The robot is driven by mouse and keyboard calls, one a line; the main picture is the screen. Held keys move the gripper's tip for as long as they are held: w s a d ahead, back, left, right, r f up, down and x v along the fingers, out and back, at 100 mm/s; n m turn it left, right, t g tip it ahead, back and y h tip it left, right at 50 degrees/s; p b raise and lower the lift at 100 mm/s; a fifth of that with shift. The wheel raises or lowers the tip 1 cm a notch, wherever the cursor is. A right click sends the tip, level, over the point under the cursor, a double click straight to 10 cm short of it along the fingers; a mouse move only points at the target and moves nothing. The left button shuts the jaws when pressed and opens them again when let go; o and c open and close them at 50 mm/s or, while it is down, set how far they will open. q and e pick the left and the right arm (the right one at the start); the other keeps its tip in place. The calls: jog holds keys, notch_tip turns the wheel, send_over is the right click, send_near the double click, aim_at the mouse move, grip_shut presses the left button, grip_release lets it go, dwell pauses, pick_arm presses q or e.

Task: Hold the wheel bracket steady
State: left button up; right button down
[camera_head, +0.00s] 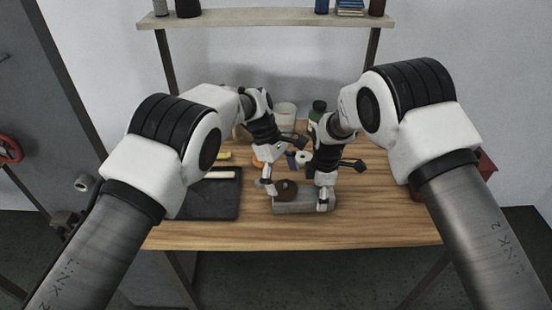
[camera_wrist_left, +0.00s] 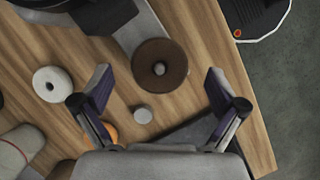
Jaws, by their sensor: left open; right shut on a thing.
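The wheel bracket (camera_head: 300,207) is a grey block near the front middle of the table. A dark brown wheel (camera_head: 287,188) sits at its left part. In the left wrist view the brown wheel (camera_wrist_left: 174,70) shows from above, with a grey pin at its centre, next to the grey bracket. My right gripper (camera_head: 323,205) is shut on the bracket at its right end. My left gripper (camera_head: 267,187) is open just left of the wheel in the head view. In the left wrist view its spread fingers (camera_wrist_left: 158,74) are on either side of the wheel, with no visible contact.
A dark tray (camera_head: 212,206) with a pale bar lies at the left. A white ring (camera_wrist_left: 52,84) and a small grey disc (camera_wrist_left: 144,114) lie near the wheel. A green bottle (camera_head: 318,110) and pale container (camera_head: 285,115) stand behind. The front right tabletop is clear.

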pick_arm(q)
jog(key=shift+x, duration=1.25)
jog(key=c, duration=1.4)
jog(key=shift+o, duration=0.2)
jog(key=shift+r, duration=3.6)
jog(key=shift+r, duration=0.1)
jog(key=shift+r, duration=1.4)
pick_arm(e)
jog(key=shift+c, duration=0.9)
grip_release()
pick_arm(q)
jog(key=shift+w, duration=0.1)
pick_arm(e)
jog(key=shift+r, duration=0.1)
